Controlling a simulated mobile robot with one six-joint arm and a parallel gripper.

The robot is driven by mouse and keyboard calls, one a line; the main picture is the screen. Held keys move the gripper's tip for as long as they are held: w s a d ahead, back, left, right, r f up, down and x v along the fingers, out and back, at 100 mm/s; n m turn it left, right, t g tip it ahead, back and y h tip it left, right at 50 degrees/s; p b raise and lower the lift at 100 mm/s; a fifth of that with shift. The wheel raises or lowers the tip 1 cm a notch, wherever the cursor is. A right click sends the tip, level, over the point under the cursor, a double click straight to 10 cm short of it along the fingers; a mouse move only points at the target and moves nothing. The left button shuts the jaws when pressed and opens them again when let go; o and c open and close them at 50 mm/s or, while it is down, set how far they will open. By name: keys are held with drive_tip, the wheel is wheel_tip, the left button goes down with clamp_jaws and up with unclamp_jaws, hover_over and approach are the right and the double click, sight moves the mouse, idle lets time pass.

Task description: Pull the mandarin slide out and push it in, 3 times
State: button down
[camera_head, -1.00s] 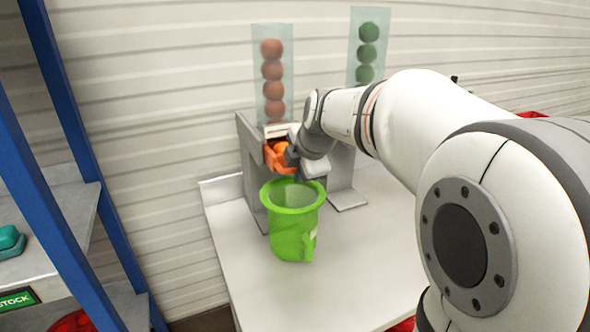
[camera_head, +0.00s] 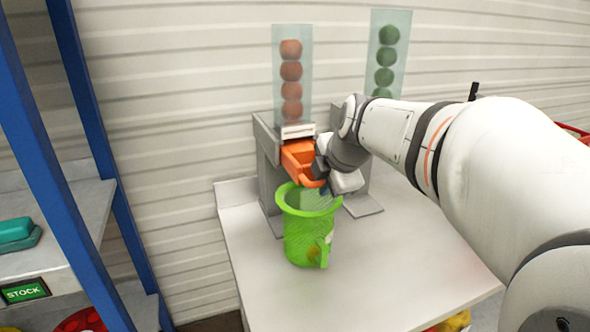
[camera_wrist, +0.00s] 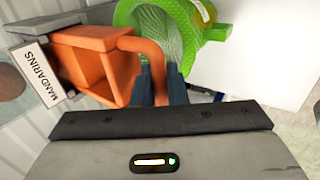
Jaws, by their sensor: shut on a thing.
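The orange mandarin slide (camera_head: 297,157) sticks out toward the front from the grey stand under the left clear tube. It looks like an open box with a looped handle. In the wrist view the slide (camera_wrist: 88,67) shows beside its white MANDARINS label (camera_wrist: 41,77), and no fruit shows inside. My gripper (camera_head: 322,180) is at the handle's front end. In the wrist view my gripper (camera_wrist: 160,86) is shut on the handle. The green net holder (camera_head: 309,202) stands just below the slide. A faint orange shape (camera_head: 313,254) shows through its net.
The left tube (camera_head: 291,70) holds several orange mandarins. The right tube (camera_head: 386,70) holds several green fruits. The white table (camera_head: 400,270) is clear right of the net holder. A blue-framed shelf (camera_head: 75,150) stands at left.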

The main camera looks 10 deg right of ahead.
sight(306, 159)
drive_tip(key=shift+r, duration=0.2)
drive_tip(key=shift+w+a+p, duration=0.25)
drive_tip(key=shift+w+a, duration=0.05)
drive_tip(key=shift+w, duration=1.45)
drive_tip(key=shift+w+a+p, duration=0.2)
drive_tip(key=shift+w+a, duration=0.15)
drive_tip(key=shift+w, duration=1.35)
drive_tip(key=shift+w+a+p, duration=0.25)
drive_tip(key=shift+w+a, duration=0.05)
drive_tip(key=shift+w, duration=1.45)
drive_tip(key=shift+s, duration=0.15)
drive_tip(key=shift+s+d+b, duration=0.2)
drive_tip(key=shift+s+b, duration=0.35)
drive_tip(key=shift+s, duration=0.4)
drive_tip(key=shift+s+d+b, duration=0.2)
drive_tip(key=shift+s+b, duration=0.4)
drive_tip(key=shift+s, duration=0.4)
drive_tip(key=shift+s+d+b, duration=0.2)
drive_tip(key=shift+s+b, duration=0.35)
drive_tip(key=shift+s, duration=0.4)
drive_tip(key=shift+s+d+b, duration=0.2)
drive_tip(key=shift+s+b, duration=0.25)
drive_tip(key=shift+s, duration=0.65)
drive_tip(key=shift+s+d+b, duration=0.2)
drive_tip(key=shift+s+b, duration=0.25)
drive_tip(key=shift+s, duration=0.65)
drive_tip(key=shift+w, duration=0.1)
